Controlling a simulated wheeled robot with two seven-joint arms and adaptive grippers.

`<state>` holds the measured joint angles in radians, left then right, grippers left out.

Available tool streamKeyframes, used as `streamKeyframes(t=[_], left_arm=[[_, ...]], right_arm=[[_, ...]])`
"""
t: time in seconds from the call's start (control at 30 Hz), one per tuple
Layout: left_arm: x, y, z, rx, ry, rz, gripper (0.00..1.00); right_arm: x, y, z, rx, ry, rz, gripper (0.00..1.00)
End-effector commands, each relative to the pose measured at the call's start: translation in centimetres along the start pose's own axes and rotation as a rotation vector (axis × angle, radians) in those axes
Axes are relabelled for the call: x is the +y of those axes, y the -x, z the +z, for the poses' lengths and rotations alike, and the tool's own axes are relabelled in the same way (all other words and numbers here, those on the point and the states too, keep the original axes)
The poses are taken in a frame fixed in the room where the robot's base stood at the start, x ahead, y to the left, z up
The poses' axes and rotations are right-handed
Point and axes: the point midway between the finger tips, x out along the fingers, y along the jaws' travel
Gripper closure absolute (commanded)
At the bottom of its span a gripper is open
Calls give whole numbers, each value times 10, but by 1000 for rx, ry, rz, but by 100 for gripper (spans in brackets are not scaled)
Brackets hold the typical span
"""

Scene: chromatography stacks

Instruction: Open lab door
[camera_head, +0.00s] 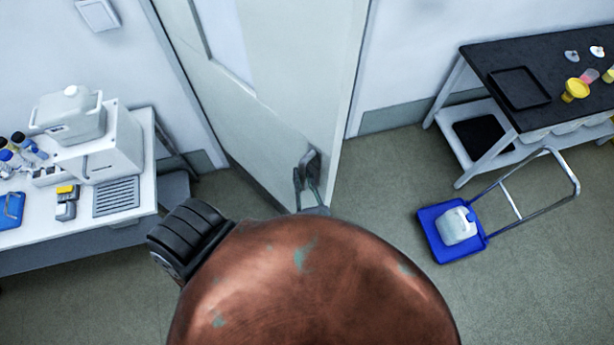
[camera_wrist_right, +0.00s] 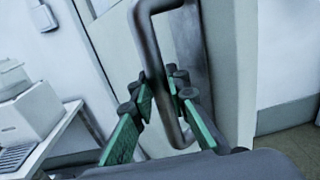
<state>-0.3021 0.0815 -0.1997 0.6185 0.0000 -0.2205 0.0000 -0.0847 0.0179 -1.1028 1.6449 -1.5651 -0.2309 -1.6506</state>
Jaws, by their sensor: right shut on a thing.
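The pale grey lab door (camera_head: 275,60) has a narrow window in its upper left part. Its free edge at the right stands out from the wall toward me, so the door is ajar. A dark metal handle (camera_head: 313,160) is near that edge. In the right wrist view the handle (camera_wrist_right: 153,50) is a bent bar on a dark plate. My right gripper (camera_head: 308,180) is at the handle; in the wrist view its green-padded fingers (camera_wrist_right: 163,92) are on both sides of the bar, shut on it. My left gripper is not in view.
A white bench (camera_head: 125,220) with a white instrument (camera_head: 105,150) and bottles stands at left. At right are a black-topped table (camera_head: 540,65) and a blue trolley (camera_head: 440,245) carrying a white canister (camera_head: 458,226). The floor (camera_head: 385,185) between door and trolley is clear.

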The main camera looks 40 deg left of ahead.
Motion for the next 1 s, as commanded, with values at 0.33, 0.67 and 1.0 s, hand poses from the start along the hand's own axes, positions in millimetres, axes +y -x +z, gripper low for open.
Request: streamKeyframes(t=[0.33,0.67,1.0], left_arm=[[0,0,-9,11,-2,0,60],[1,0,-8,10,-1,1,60],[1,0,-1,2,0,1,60]], right_arm=[[0,0,5,-9,-1,-2,100],[-3,0,3,-5,-1,-7,68],[-3,9,1,-2,0,-8,68]])
